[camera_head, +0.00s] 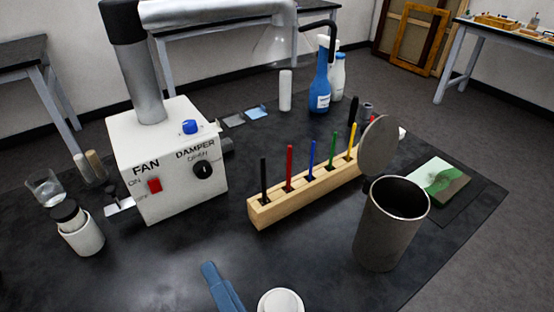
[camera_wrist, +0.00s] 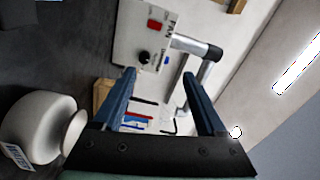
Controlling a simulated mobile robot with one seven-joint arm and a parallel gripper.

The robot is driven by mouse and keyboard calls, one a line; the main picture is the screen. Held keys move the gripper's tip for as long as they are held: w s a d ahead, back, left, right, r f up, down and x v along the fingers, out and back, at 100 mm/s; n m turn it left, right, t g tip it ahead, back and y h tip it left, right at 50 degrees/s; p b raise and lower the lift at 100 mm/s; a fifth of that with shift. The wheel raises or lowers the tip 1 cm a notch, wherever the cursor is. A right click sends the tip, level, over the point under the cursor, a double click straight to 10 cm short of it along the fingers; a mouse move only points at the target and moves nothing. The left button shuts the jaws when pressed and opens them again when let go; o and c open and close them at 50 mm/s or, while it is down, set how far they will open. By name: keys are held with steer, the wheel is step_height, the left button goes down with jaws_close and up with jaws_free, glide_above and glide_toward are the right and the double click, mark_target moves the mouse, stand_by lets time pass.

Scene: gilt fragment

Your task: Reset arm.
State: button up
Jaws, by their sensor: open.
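My gripper (camera_wrist: 159,74) shows in the wrist view as two blue fingers standing wide apart, with nothing held between them. Beyond the fingers are the white fan box, a pipe and some coloured sticks, all turned sideways in that view. In the head view, a blue piece (camera_head: 221,288) at the bottom edge looks like part of my gripper, above the black worktop. The rest of my arm is not clearly visible.
The white fan box (camera_head: 172,160) with its upright pipe stands left on the black worktop (camera_head: 180,270). A wooden rack (camera_head: 307,195) of coloured sticks and a dark open-lidded canister (camera_head: 388,235) stand right. A white rounded vessel (camera_wrist: 32,125) is close beside my gripper.

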steer(key=w+d+r+n+t+h, duration=0.1)
steer(key=w+r+n+t, duration=0.1)
steer(key=w+r, duration=0.35)
steer(key=w+d+r+n+t+h, duration=0.1)
steer(key=w+r+n, duration=0.15)
steer(key=r, duration=0.55)
steer(key=w+d+r+n+t+h, duration=0.1)
steer(key=w+r+n+t, duration=0.15)
steer(key=r, duration=0.45)
steer(key=s+d+r+t+h+p, duration=0.1)
steer(key=r+p, duration=0.3)
steer(key=r, duration=0.7)
steer(key=s+d+r+n+t+h+p, duration=0.1)
steer(key=s+r+t+h+p, duration=0.2)
steer(key=r, duration=0.8)
steer(key=s+d+r+n+t+h+p, duration=0.1)
steer(key=r+p, duration=0.4)
steer(key=r, duration=0.6)
steer(key=shift+s+d+r+t+h, duration=0.3)
steer(key=shift+s+d+t+h, duration=0.15)
steer(key=shift+t+h, duration=0.5)
